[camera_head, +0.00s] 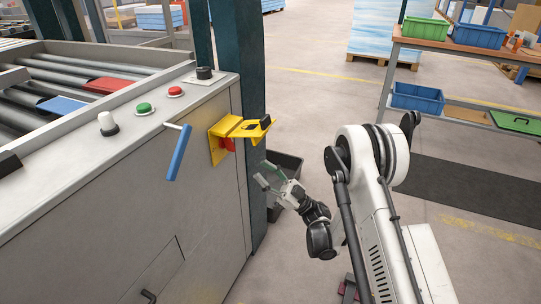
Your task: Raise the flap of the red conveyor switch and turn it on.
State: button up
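The conveyor switch is a yellow box (216,147) on the side of the grey machine, near its right corner. Its yellow flap (246,131) sticks out roughly level from the box, with a small black piece at its outer end. A red switch part (227,145) shows below the flap, partly hidden by it; its setting cannot be read. My gripper (264,175) is below and right of the flap, apart from it. Its two fingers are spread and nothing shows between them.
A blue lever (178,153) juts from the machine left of the switch. Red and green buttons and a black knob (204,73) sit on top. A dark green post (255,200) stands behind the switch, with a dark bin (288,165) beside it.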

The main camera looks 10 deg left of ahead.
jog(key=shift+r, duration=0.1)
jog(key=w+d+r+m+t+h, duration=0.35)
jog(key=w+r+m+t, duration=0.4)
jog(key=r+t, duration=0.35)
jog(key=w+d+r+m+t+h, duration=0.4)
jog(key=d+r+m+t+h, duration=0.65)
jog(key=d+r+h, duration=0.65)
jog(key=s+d+f+m+g+h, duration=0.2)
jog(key=s+d+g+h, duration=0.15)
jog(key=s, duration=0.35)
jog(key=s+d+f+m+g+h, duration=0.25)
jog(key=s+d+g, duration=0.2)
jog(key=s, duration=0.25)
jog(key=s+d+f+g, duration=0.15)
jog(key=s+f, duration=0.25)
jog(key=s, duration=0.4)
jog(key=s+f+n+g, duration=0.1)
jog(key=s+f+g, duration=0.25)
jog(key=s, duration=0.55)
jog(key=s+d+f+g, duration=0.1)
jog(key=s+f+g, duration=0.1)
jog(key=s+f, duration=0.45)
notch_tip(320, 180, up, 20)
jog(key=s+p, duration=0.1)
jog(key=p, duration=1.7)
jog(key=shift+s, duration=0.4)
jog(key=shift+f, duration=0.1)
